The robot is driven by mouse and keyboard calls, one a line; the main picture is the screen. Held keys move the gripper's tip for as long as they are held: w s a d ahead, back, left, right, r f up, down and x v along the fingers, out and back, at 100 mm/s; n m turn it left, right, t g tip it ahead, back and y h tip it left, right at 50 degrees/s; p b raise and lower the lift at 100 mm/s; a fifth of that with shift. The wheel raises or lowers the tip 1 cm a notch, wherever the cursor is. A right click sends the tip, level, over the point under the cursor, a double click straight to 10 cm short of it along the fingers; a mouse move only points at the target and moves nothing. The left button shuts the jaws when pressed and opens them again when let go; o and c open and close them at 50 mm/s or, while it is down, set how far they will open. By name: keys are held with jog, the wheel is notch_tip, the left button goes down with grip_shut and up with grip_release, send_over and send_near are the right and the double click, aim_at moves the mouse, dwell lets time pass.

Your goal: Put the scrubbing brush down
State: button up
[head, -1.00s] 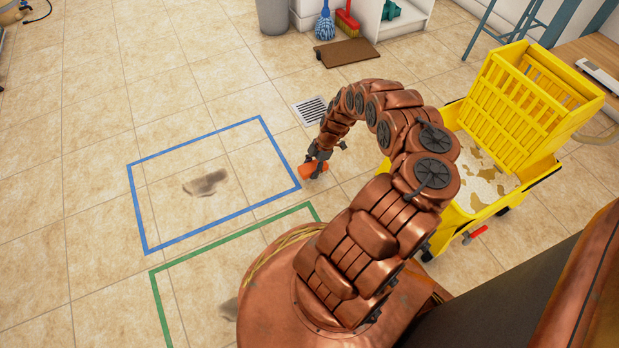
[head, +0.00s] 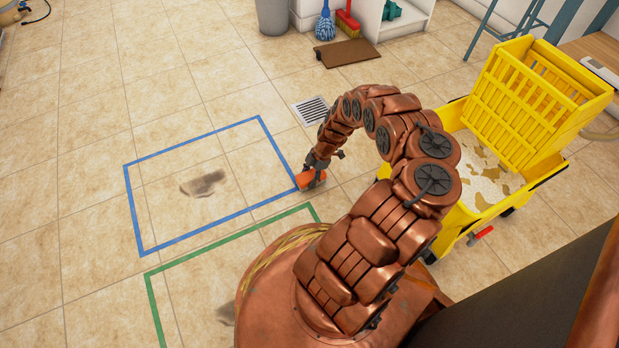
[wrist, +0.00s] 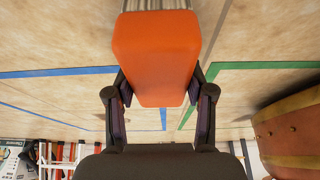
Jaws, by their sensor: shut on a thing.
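The scrubbing brush (head: 311,181) has an orange body and is held in my gripper (head: 315,166), just at the right corner of the blue taped square (head: 195,150). In the wrist view the orange brush body (wrist: 155,50) fills the space between the two dark fingers of my gripper (wrist: 157,92), which are shut on its sides. Pale bristles show at the top edge of that view. The brush is close to the floor; I cannot tell whether it touches.
A dark stain (head: 204,184) lies inside the blue square. A green taped outline (head: 215,250) is nearer my base. A floor drain (head: 312,110) is beyond the brush. A yellow mop bucket with wringer (head: 530,105) stands at right. Open tiles lie at left.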

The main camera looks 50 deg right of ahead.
jog(key=shift+f, duration=0.15)
jog(key=o, duration=1.3)
